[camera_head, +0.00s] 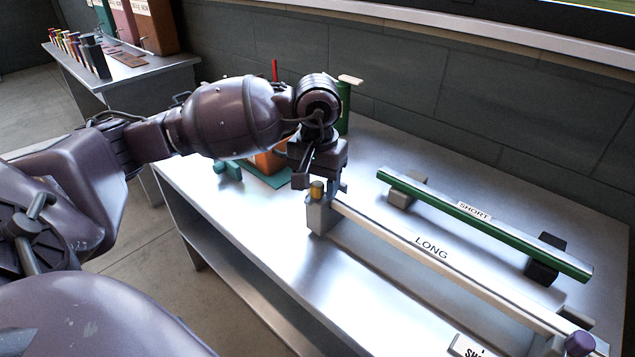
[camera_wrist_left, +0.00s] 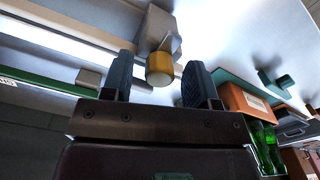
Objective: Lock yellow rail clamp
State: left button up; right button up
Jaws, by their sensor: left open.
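The yellow rail clamp (camera_head: 317,189) is a small yellow knob on a grey block (camera_head: 320,215) at the left end of the rail marked LONG (camera_head: 432,248). In the left wrist view the yellow knob (camera_wrist_left: 160,68) shows between the two dark fingertips, with a gap on each side. My left gripper (camera_head: 318,180) is open, pointing down right at the knob and partly covering the space around it. My right gripper is not in view.
A purple knob (camera_head: 578,343) sits at the long rail's far right end. An orange box (camera_head: 268,162) and a green cylinder (camera_head: 344,108) stand behind my left gripper.

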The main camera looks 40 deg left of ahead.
pick_arm(q)
jog(key=c, duration=0.9)
